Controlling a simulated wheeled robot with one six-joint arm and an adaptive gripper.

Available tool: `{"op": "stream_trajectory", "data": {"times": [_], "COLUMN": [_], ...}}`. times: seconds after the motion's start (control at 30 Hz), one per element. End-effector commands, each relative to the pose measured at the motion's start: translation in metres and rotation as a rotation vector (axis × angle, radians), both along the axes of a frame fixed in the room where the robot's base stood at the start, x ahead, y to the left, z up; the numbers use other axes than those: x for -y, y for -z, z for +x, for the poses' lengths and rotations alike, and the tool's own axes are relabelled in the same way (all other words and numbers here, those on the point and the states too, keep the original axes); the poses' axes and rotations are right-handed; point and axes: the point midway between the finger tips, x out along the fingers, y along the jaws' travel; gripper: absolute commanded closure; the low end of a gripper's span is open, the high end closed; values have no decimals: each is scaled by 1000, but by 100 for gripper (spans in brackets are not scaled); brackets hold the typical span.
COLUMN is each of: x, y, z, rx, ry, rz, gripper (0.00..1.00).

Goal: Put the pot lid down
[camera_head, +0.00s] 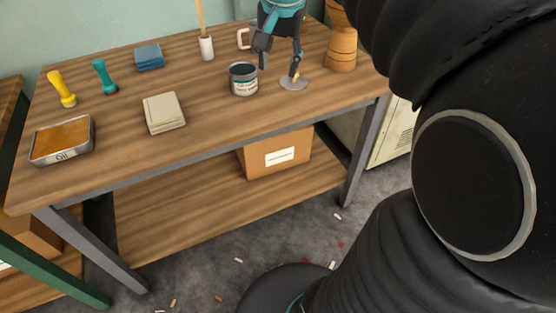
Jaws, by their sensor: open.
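The pot lid (293,84), a small round grey disc with a pale knob, appears to lie flat on the wooden table (205,95) right of the dark labelled tin. My gripper (279,67) is directly above the lid and the tin's right side, pointing down. Its fingers are apart. The right fingertip is close to the lid's knob and overlaps it in the picture; I cannot tell whether they touch. The left fingertip is near the tin's rim.
The open tin (243,82) stands just left of the lid, and a stacked wooden drum (341,50) stands to its right. A white mug (243,39) is behind. A notepad (164,113), blue block (149,57), stampers and ink tin (62,140) are left. The table's front centre is clear.

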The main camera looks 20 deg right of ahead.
Motion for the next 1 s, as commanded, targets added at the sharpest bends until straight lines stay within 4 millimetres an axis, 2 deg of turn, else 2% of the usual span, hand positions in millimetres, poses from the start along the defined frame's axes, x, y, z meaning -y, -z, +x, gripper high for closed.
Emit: {"op": "stream_trajectory", "data": {"times": [0.03,0.3,0.5,0.7,1.0], "x": [-10,-47,-62,-68,-69], "y": [5,52,92,112,114], "z": [-18,-97,-141,-158,-159], "rx": [23,142,213,245,245], "ry": [-58,-381,-568,-651,-658], "rz": [-14,-106,-172,-204,-206], "gripper": [51,51,51,51,51]}}
